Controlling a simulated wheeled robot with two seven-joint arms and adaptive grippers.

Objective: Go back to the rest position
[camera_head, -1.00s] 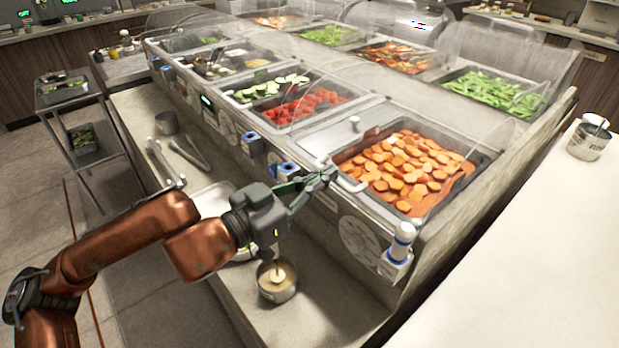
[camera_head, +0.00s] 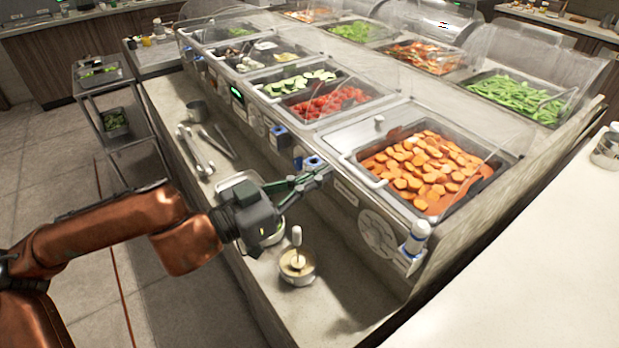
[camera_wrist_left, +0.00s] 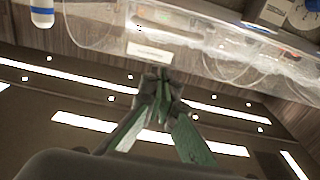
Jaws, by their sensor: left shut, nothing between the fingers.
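My left gripper (camera_head: 322,178) reaches in from the left on its copper-coloured arm. Its green-grey fingers are shut with nothing between them. The tips are close in front of the serving counter's front panel (camera_head: 347,193), left of the sweet potato pan (camera_head: 425,172); whether they touch the panel I cannot tell. In the left wrist view the closed fingers (camera_wrist_left: 157,88) point up at a clear guard and a white label. My right gripper is not in view.
Below the gripper, a small metal pot (camera_head: 297,268) with an upright handle stands on the lower ledge.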

